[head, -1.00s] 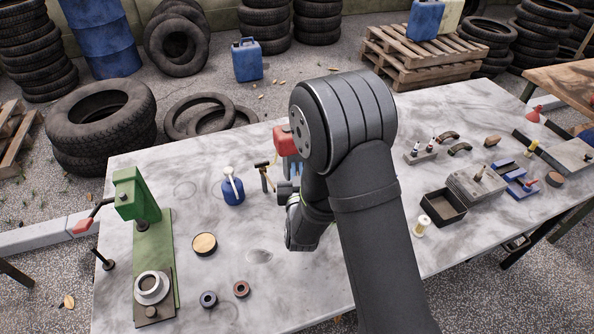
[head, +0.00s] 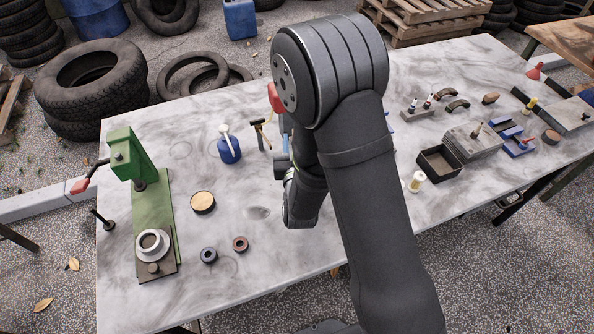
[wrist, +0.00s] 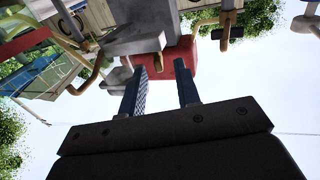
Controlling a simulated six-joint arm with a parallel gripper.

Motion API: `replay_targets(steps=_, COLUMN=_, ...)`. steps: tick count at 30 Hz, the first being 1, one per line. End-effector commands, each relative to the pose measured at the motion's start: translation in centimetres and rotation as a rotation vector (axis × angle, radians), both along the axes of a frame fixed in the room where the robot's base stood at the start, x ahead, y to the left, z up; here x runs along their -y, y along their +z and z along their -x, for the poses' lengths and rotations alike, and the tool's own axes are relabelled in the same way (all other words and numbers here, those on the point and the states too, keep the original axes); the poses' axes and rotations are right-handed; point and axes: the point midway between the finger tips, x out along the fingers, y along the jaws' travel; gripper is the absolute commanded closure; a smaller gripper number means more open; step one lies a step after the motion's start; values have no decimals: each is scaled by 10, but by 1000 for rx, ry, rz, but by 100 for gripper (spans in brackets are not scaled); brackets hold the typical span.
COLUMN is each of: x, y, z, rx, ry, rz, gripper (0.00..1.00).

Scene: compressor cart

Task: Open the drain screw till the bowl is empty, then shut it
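My gripper (wrist: 162,90) shows in the wrist view with its two blue-grey fingers apart, and I see nothing held between them. A red block (wrist: 180,62) lies beyond the fingertips, with a grey body (wrist: 150,16) against it. A small brass-coloured piece (wrist: 158,65) shows in front of the red block near the left fingertip; I cannot tell if it is the drain screw. Whether the fingers touch anything is unclear. In the head view my arm hides the gripper, and only an edge of a red part (head: 275,97) shows beside it. I cannot make out the bowl or its water.
On the marble-topped table (head: 330,245) stand a green press (head: 150,205), a blue bottle (head: 229,150), a round wooden-topped piece (head: 203,202) and two small rings. Brass pipes (wrist: 92,75) show left of my fingers.

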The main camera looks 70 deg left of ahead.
Motion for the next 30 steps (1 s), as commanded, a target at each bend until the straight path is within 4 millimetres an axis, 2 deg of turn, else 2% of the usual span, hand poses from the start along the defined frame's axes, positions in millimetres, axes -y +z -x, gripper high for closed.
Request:
replay_targets(steps=1, x=13, y=0, z=5, rx=1, ry=3, rz=3, gripper=70)
replay_targets(steps=6, x=54, y=0, z=18, rx=1, ry=4, rz=3, gripper=70)
replay_targets(steps=13, x=96, y=0, z=31, rx=1, ry=2, rz=1, gripper=70)
replay_targets(steps=19, x=112, y=0, z=35, rx=1, ry=0, rz=0, gripper=70)
replay_targets(steps=28, x=114, y=0, z=35, rx=0, ry=0, rz=-1, gripper=70)
replay_targets(steps=30, x=113, y=0, z=35, rx=-2, ry=0, rz=-1, gripper=83)
